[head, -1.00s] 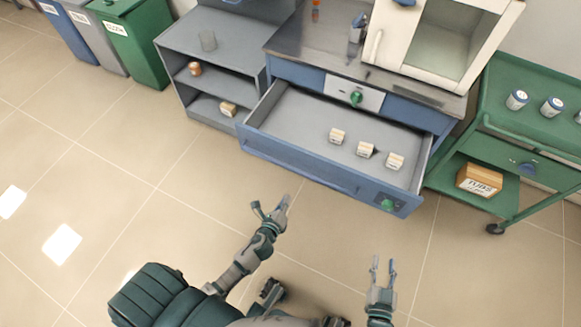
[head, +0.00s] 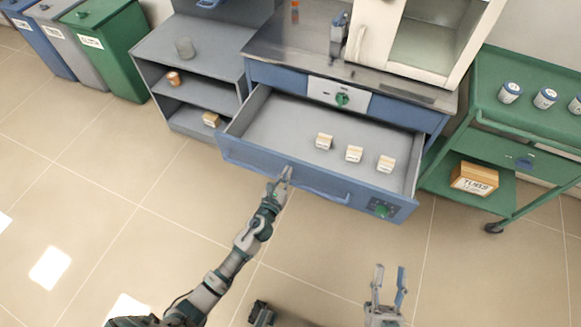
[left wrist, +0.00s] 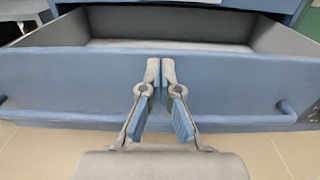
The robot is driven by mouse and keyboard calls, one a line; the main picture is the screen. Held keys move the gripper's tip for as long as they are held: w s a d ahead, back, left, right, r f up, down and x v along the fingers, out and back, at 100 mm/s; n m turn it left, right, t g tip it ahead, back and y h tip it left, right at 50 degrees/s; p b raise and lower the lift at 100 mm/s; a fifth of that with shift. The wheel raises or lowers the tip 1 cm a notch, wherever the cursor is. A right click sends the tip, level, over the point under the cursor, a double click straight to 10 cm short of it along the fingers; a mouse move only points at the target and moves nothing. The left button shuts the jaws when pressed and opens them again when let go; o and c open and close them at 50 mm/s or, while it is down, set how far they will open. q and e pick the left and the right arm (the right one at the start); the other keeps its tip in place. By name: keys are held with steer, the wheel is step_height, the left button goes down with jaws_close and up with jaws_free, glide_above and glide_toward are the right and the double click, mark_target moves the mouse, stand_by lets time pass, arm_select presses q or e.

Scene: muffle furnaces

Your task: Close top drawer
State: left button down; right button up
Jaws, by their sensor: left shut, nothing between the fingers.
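The open drawer is a grey box with a blue front (head: 243,163), pulled out of the blue cabinet below the steel worktop. Its front also shows in the left wrist view (left wrist: 75,80), with a blue bar handle (head: 322,193). Several small pale labelled boxes (head: 354,153) lie in the drawer. My left gripper (head: 287,170) is shut and empty, its fingertips at the drawer front near the left part of the handle. In the left wrist view its fingertips (left wrist: 160,64) overlap the front; I cannot tell if they touch. My right gripper (head: 390,270) is open and empty, low over the floor.
A white furnace (head: 440,40) stands on the worktop (head: 290,42). A grey shelf unit (head: 160,50) stands left, a green cart (head: 485,100) right. The floor in front is clear.

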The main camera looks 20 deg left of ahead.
arm_select(q)
steer(key=shift+w+a+f, duration=0.15)
steer(key=shift+w, duration=0.8)
steer(key=shift+w+a, duration=0.15)
steer(key=shift+w, duration=0.1)
arm_select(e)
steer(key=shift+s+a+r+t, duration=0.4)
steer(key=shift+r+t, duration=0.15)
steer(key=shift+t, duration=0.05)
steer(key=shift+d, duration=0.1)
